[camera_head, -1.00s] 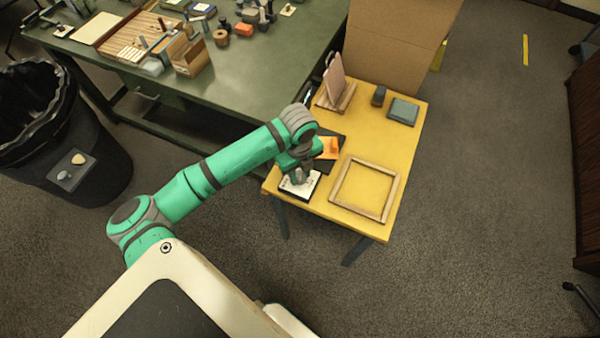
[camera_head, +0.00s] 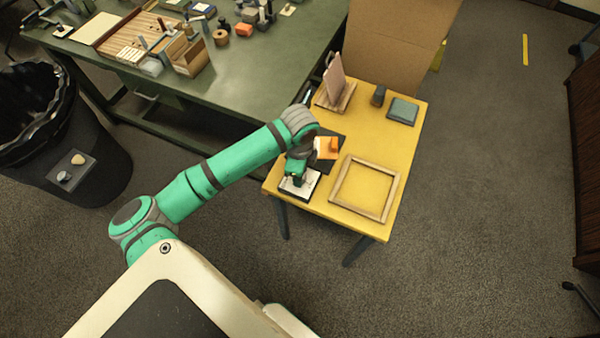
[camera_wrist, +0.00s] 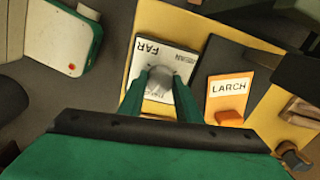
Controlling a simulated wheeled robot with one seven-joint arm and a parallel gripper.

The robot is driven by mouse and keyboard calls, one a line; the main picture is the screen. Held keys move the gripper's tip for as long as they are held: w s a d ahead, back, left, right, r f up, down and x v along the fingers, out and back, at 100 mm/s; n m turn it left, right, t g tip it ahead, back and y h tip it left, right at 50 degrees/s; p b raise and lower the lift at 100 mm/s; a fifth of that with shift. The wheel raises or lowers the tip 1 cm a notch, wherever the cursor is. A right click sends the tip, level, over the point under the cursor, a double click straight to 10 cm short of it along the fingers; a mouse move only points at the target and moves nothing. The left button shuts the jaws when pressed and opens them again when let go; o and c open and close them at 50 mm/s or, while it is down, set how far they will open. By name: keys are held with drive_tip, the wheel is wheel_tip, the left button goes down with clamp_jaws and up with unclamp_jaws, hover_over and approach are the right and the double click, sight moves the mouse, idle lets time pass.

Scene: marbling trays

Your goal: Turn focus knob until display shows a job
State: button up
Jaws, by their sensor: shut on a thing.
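The grey focus knob (camera_wrist: 161,78) stands on a white panel (camera_wrist: 180,58) marked "FAR", with other lettering partly hidden. My gripper (camera_wrist: 160,74) is shut on the knob, one green finger on each side, in the wrist view. In the head view my gripper (camera_head: 297,175) is over the panel (camera_head: 311,187) at the table's near left corner, and it hides the knob. A card reading "LARCH" (camera_wrist: 229,86) lies on a dark surface beside the panel, with an orange block (camera_wrist: 229,117) at its edge. I cannot tell whether this card is the display.
The yellow table (camera_head: 403,135) also holds an empty wooden frame (camera_head: 345,205), a wooden stand with a pinkish board (camera_head: 335,78), a dark block (camera_head: 378,95) and a grey-green box (camera_head: 403,110). A cluttered green bench (camera_head: 250,80) stands behind left.

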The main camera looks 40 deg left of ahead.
drive_tip(key=shift+n, duration=2)
drive_tip(key=o, duration=1.1)
drive_tip(key=shift+c, duration=0.2)
wheel_tip(320, 180, up, 11)
drive_tip(key=shift+s+f, duration=0.1)
